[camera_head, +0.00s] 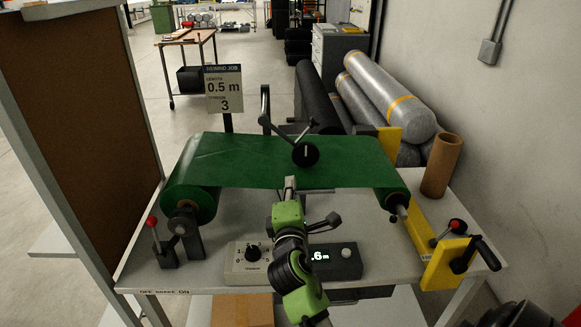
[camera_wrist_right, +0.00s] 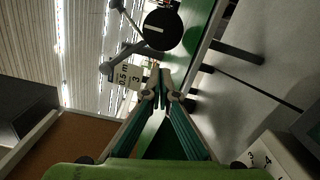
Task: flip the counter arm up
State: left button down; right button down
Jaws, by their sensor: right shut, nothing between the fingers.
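The counter arm (camera_head: 283,137) is a dark lever on a post behind the green sheet (camera_head: 245,160). It slants down to a black measuring wheel (camera_head: 305,153) that appears to rest on the sheet. A thin rod sticks up from the wheel. In the right wrist view the wheel (camera_wrist_right: 163,29) and a rod with a grey knob (camera_wrist_right: 107,68) show ahead of the fingers. My right gripper (camera_head: 290,182) is shut and empty, over the sheet's front edge, just in front of and below the wheel, apart from it. My left gripper is not in view.
A sign (camera_head: 224,92) reading 0.5 m and 3 stands behind. A dial box (camera_head: 251,262) and a display (camera_head: 333,262) sit at the front. A red-knobbed lever (camera_head: 153,232) is at left; a yellow bracket with a crank (camera_head: 449,262) and a cardboard tube (camera_head: 441,166) are at right.

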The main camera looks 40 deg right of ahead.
aim_at(290, 174)
jog(key=p+x, duration=0.2)
jog(key=x, duration=0.7)
jog(key=shift+w+d+r, duration=0.15)
jog(key=shift+w+d, duration=0.15)
jog(key=shift+w, duration=0.1)
dwell(0.4)
